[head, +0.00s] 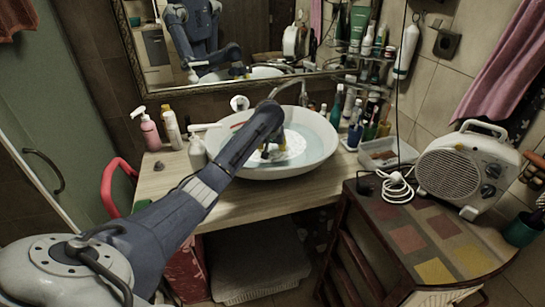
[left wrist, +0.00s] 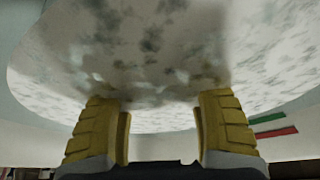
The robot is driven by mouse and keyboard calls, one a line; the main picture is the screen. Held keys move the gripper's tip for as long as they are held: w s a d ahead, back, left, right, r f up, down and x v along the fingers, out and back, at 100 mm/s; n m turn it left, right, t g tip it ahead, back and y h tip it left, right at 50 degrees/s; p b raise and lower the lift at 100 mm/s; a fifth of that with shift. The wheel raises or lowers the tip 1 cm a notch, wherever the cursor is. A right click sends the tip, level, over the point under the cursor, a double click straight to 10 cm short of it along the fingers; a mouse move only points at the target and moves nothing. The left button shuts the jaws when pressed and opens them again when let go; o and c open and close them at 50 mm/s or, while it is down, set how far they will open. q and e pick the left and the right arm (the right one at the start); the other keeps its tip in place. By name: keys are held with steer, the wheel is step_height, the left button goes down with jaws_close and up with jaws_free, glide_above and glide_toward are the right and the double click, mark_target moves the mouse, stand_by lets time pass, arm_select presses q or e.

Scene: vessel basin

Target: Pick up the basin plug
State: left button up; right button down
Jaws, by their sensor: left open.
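The round white basin (head: 325,157) holds clear water and stands on the wooden counter. My left arm reaches over its front left rim, and my left gripper (head: 268,153) is down inside the basin, partly hidden by the arm. In the left wrist view, the yellow fingers of this gripper (left wrist: 160,132) are apart. A large white, grey-mottled surface (left wrist: 150,55) fills the view above and beyond them; a similar mottled white patch (head: 293,143) shows in the basin. I cannot make out the basin plug in either view. My right gripper is not in view.
Pump bottles (head: 149,132) stand left of the basin, with a small dark object (head: 159,165) on the counter (head: 240,200). Toiletries (head: 355,125) crowd the right side. The faucet (head: 290,84) is behind the basin. A white heater (head: 465,165) stands on a cabinet at right.

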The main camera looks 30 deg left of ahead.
arm_select(q)
steer(key=shift+w+f, duration=0.1)
steer(key=shift+f, duration=0.25)
steer(key=shift+c, duration=0.2)
jaws_close()
